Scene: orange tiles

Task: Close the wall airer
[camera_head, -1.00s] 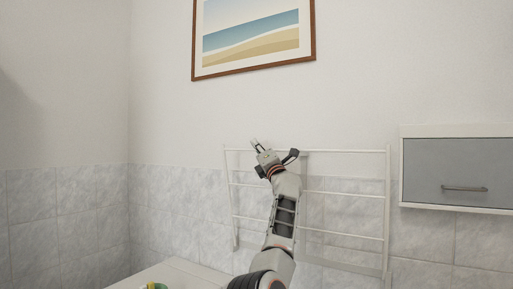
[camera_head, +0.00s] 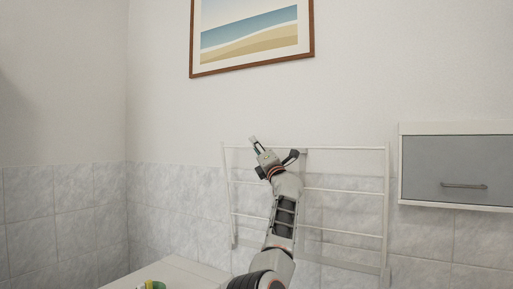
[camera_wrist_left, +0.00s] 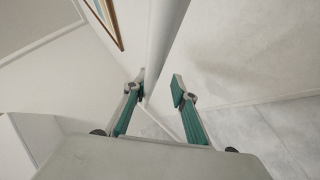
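The white wall airer (camera_head: 345,190), a frame with several thin rails, is on the tiled wall in the middle of the head view. My arm covers part of its left half. How far it stands out from the wall is hard to tell. My left gripper (camera_head: 254,145) is at the airer's upper left, near the top rail's left end. In the left wrist view the gripper (camera_wrist_left: 158,92) has its two green-padded fingers apart. A white bar (camera_wrist_left: 165,35) runs toward the gap between them. I cannot tell whether either finger touches it. My right gripper is not in view.
A grey-fronted wall cabinet (camera_head: 457,171) with a bar handle is right of the airer. A framed beach picture (camera_head: 252,32) hangs above. A white counter (camera_head: 185,270) is at the lower left, with a small yellow-green object (camera_head: 153,285) at its front.

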